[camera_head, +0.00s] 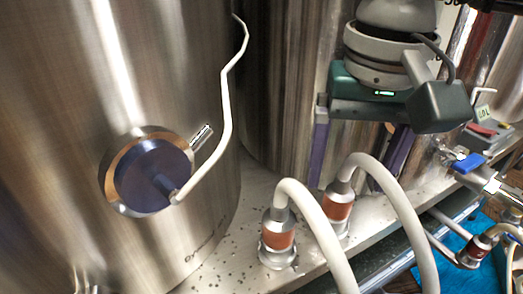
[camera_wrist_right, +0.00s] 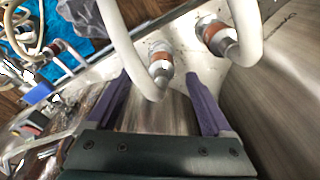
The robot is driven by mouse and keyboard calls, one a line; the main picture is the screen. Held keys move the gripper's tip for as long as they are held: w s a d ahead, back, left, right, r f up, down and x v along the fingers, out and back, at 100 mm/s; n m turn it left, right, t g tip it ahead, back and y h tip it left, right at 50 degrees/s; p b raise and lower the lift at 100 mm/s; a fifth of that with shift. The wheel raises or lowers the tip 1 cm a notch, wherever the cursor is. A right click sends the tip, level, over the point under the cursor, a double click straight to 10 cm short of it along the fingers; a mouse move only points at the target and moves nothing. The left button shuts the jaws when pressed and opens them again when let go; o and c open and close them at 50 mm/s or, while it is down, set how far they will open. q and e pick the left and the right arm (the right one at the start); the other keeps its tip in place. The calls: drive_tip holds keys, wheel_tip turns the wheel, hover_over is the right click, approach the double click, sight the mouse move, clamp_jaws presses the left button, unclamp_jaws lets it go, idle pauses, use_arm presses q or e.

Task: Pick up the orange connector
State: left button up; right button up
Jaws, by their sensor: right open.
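Two orange-banded metal connectors with white hoses stand on the grey speckled ledge. The nearer one (camera_head: 278,241) is beside the large tank. The farther one (camera_head: 339,207) stands to its right and behind. My right gripper (camera_head: 353,178) has purple fingers spread apart and empty, above and behind the farther connector. In the right wrist view, that farther connector (camera_wrist_right: 160,62) shows between and just beyond the fingertips (camera_wrist_right: 158,78), with its hose arching up; I see no contact. The nearer connector (camera_wrist_right: 214,36) lies right of the fingers there. My left gripper is not in view.
A large steel tank (camera_head: 60,150) with a blue-capped port and bent white tube (camera_head: 226,100) fills the left. Another steel tank (camera_head: 285,80) stands behind the ledge (camera_head: 225,262). A third orange-banded connector (camera_head: 480,248) lies at right by a blue cloth and a blue-handled valve (camera_head: 468,163).

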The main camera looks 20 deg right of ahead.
sight(340, 192)
drive_tip(key=f+b, duration=0.1)
drive_tip(key=f, duration=0.2)
drive_tip(key=w+f+b, duration=0.1)
drive_tip(key=f, duration=0.1)
drive_tip(key=shift+d+f+b, duration=0.1)
drive_tip(key=shift+f+b, duration=0.15)
drive_tip(key=shift+b, duration=0.05)
drive_tip(key=shift+r, duration=0.1)
drive_tip(key=shift+c, duration=0.3)
clamp_jaws()
